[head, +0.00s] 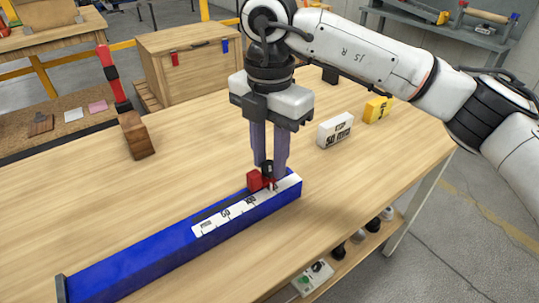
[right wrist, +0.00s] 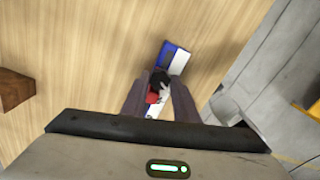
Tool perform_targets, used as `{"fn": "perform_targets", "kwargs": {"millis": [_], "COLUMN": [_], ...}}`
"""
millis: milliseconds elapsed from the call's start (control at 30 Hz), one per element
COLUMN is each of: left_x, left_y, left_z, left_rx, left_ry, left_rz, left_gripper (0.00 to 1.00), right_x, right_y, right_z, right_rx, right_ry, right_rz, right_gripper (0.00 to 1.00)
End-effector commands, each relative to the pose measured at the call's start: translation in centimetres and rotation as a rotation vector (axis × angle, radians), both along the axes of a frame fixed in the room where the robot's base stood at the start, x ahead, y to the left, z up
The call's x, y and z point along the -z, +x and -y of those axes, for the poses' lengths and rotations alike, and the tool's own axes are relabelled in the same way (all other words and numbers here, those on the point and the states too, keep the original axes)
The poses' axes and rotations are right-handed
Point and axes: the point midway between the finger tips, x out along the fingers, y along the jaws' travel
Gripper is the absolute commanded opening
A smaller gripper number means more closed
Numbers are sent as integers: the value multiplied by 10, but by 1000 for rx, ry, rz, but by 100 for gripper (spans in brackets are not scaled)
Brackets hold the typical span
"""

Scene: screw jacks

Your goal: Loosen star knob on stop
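A long blue bar with a white scale strip (head: 180,245) lies on the wooden table. A red stop (head: 255,181) sits on it near its far right end, with a dark star knob (head: 267,166) on top. My right gripper (head: 269,169) points straight down over the stop, its two fingers apart on either side of the knob. In the right wrist view the knob (right wrist: 160,77) shows between the fingertips, with the red stop (right wrist: 152,98) behind it. I cannot tell whether the fingers touch the knob. My left gripper is not in view.
A white block (head: 334,130) and a yellow block (head: 378,109) stand behind on the right. A brown wooden block (head: 137,136) stands at the back left. The table between is clear; its right edge (head: 400,190) runs close to the bar.

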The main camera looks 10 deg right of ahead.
Motion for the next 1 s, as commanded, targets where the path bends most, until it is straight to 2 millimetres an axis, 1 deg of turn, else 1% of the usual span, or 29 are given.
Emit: {"fn": "perform_targets", "kwargs": {"millis": [133,300,400,700,733,833,1000], "left_x": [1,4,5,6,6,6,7], "left_y": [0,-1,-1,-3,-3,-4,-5], "left_z": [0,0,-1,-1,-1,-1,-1], "left_rx": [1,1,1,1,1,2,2], "left_ry": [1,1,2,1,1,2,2], "left_rz": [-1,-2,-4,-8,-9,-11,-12], "left_gripper": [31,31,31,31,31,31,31], "right_x": [0,0,-1,-1,-1,-1,-1], "right_y": [0,0,0,0,0,0,0], "right_z": [0,0,0,0,0,0,0], "right_rx": [-45,-194,-249,-265,-265,-265,-264], "right_ry": [-1,-1,-1,0,0,0,-1], "right_rz": [1,1,1,1,1,1,1], "right_gripper": [5,5,5,5,29,45,46]}}
